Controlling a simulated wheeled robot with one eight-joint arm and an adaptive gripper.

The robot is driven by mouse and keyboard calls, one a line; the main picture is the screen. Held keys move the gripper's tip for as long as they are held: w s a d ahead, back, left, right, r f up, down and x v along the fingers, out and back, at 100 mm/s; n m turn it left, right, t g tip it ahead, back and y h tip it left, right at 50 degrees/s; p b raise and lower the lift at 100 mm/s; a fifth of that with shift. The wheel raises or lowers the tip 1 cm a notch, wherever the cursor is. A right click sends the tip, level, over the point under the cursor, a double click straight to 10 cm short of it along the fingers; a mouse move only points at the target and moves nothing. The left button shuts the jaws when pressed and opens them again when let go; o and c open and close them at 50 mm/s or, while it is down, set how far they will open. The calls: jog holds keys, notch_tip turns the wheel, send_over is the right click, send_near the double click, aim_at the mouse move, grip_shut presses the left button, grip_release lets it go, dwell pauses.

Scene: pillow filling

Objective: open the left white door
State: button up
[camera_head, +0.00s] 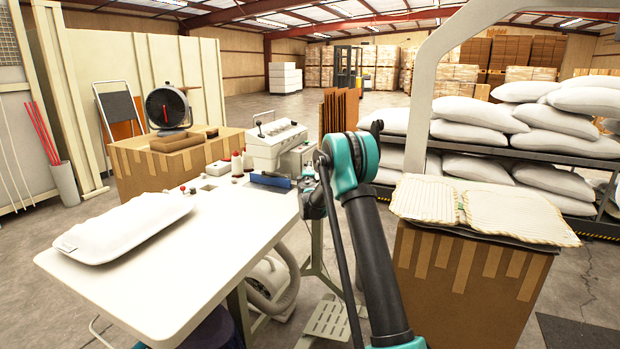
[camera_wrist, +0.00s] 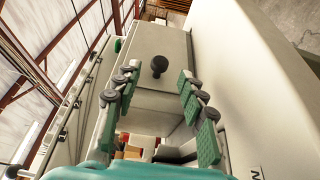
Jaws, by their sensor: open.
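A pale, boxy white body with a round black knob (camera_wrist: 158,66) on its face fills the middle of the wrist view. I cannot tell for sure whether this face is the left white door. My gripper (camera_wrist: 160,84) is open and empty, its green-padded fingers spread on either side of the view below the knob. I see no contact with the knob. In the head view my gripper is mostly hidden by my own arm, near the white sewing machine (camera_head: 276,146) at the table's far right corner.
A white table (camera_head: 190,262) carries a white pillow (camera_head: 125,228) at left. A cardboard box (camera_head: 460,285) with striped covers (camera_head: 485,208) stands at right. Filled white sacks (camera_head: 550,130) lie on racks behind. A curved white frame (camera_wrist: 255,75) closes the wrist view's right side.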

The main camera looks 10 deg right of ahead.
jog(key=s, duration=0.4)
jog(key=s+a, duration=0.1)
jog(key=s, duration=0.1)
jog(key=shift+s, duration=0.4)
jog(key=shift+d, duration=0.1)
